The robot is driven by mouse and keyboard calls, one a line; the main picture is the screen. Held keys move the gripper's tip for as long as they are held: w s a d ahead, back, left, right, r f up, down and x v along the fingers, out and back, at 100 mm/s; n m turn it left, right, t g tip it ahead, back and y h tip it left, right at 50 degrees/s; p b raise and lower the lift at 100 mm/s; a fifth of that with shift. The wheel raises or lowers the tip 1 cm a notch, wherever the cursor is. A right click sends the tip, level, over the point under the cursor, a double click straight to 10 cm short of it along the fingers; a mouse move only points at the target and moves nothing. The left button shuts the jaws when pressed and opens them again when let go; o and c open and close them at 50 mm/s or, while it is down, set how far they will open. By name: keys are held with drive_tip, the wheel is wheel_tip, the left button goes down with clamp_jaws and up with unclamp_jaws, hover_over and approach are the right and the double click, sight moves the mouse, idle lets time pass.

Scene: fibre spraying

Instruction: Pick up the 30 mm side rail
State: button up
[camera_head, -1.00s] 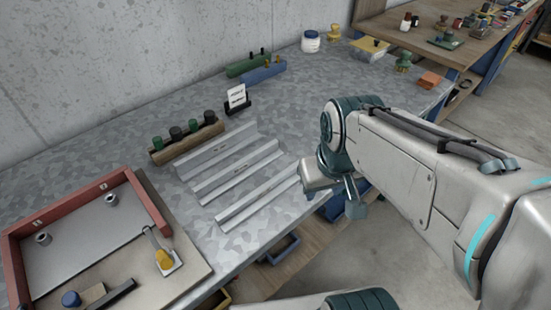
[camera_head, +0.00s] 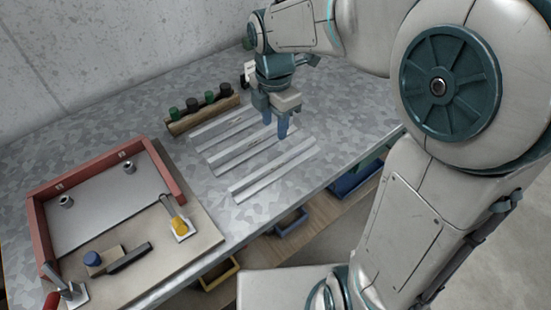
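Three pale metal side rails lie side by side on the grey mottled bench: a back rail (camera_head: 222,130), a middle rail (camera_head: 238,150) and a front rail (camera_head: 272,173). Their small markings are too small to read, so I cannot tell which is the 30 mm one. My gripper (camera_head: 276,128) points down over the right part of the rails, nearest the middle rail's right end. Its two blue fingers look apart with nothing between them. The gripper hides part of the rails' right ends. I cannot tell its exact height above them.
A wooden block (camera_head: 203,114) with several dark and green knobs stands behind the rails. A red-framed tray (camera_head: 42,232) with tools and fittings lies at left. The bench's front edge runs below the front rail, with blue and yellow bins underneath. Concrete wall stands behind.

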hover_over(272, 164)
drive_tip(key=f, duration=0.8)
drive_tip(key=shift+w+d, duration=0.25)
drive_tip(key=shift+d, duration=0.05)
drive_tip(key=f, duration=0.5)
drive_tip(key=shift+s+a+f, duration=0.2)
drive_tip(key=shift+a+f, duration=0.05)
drive_tip(key=shift+f, duration=0.1)
clamp_jaws()
